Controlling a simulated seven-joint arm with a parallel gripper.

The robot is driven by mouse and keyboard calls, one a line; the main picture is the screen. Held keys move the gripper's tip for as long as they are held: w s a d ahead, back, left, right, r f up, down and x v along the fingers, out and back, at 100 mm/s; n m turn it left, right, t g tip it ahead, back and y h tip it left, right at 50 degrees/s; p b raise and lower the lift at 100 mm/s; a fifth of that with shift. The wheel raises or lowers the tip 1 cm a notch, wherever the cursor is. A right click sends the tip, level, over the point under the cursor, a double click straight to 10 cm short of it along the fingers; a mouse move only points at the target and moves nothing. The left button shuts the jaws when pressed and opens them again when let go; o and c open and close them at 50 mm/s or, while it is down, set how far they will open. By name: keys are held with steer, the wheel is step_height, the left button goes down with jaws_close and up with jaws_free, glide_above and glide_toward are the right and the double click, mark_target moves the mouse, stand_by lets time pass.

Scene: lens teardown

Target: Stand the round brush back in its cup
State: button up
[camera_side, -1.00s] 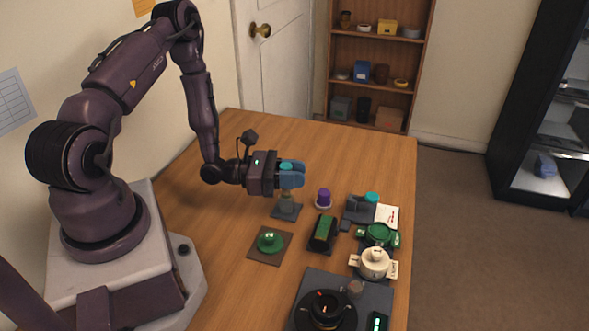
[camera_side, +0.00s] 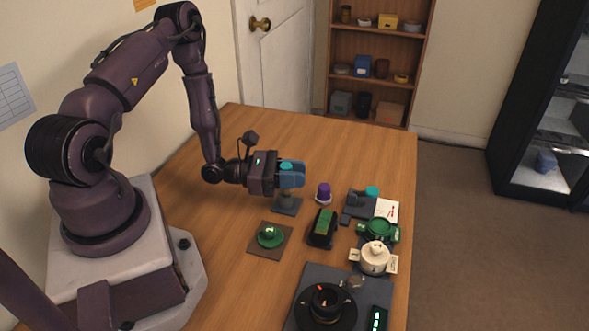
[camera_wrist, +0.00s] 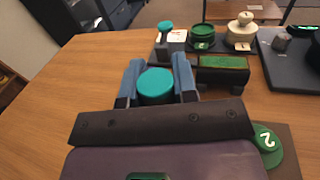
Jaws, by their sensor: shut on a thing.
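My gripper (camera_side: 291,175) has its blue fingers closed around an upright thing with a round teal top (camera_side: 286,166), which I take to be the round brush. In the wrist view the teal top (camera_wrist: 156,84) sits between the two fingers (camera_wrist: 157,88). Right below the fingers in the side view is a grey holder on a square base (camera_side: 287,206), which looks like the cup. The fingers hide the brush's middle, and I cannot tell how deep its lower end sits in the cup.
A purple-topped piece (camera_side: 323,191) stands close on the right. A green-topped dark block (camera_side: 323,227), a green piece on a brown mat (camera_side: 270,237), and a grey block with a teal knob (camera_side: 360,203) are nearby. Green and cream pots (camera_side: 375,258) stand further right. The table's left part is clear.

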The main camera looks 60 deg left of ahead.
steer(key=shift+f, duration=0.9)
steer(key=shift+f, duration=0.45)
stand_by(0.6)
steer(key=o, duration=1.5)
steer(key=shift+r, duration=3.55)
